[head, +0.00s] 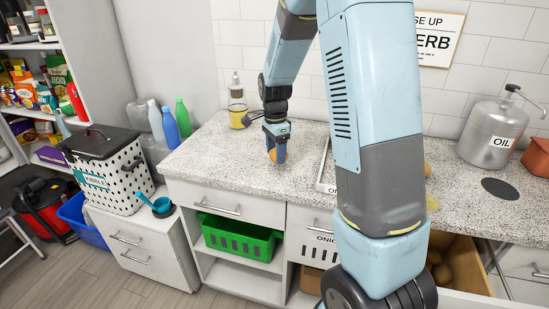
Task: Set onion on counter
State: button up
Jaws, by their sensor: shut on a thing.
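My gripper (277,155) points down over the left part of the speckled counter (215,152), near its middle depth. It is shut on the onion (272,155), a small orange-brown round thing mostly hidden by the fingers. The onion is at or just above the counter surface; I cannot tell whether it touches.
A soap bottle (237,100) and yellow jar stand behind the gripper. A white-edged tray (323,182) lies to the right, partly behind my arm. The oil canister (492,132) stands far right. An open drawer (462,268) holds brown round produce. Counter left of the gripper is clear.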

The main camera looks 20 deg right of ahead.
jog(key=shift+s+f, duration=0.1)
jog(key=shift+f, duration=1.05)
jog(key=shift+f, duration=0.1)
jog(key=o, duration=1.1)
jog(key=shift+o, duration=0.2)
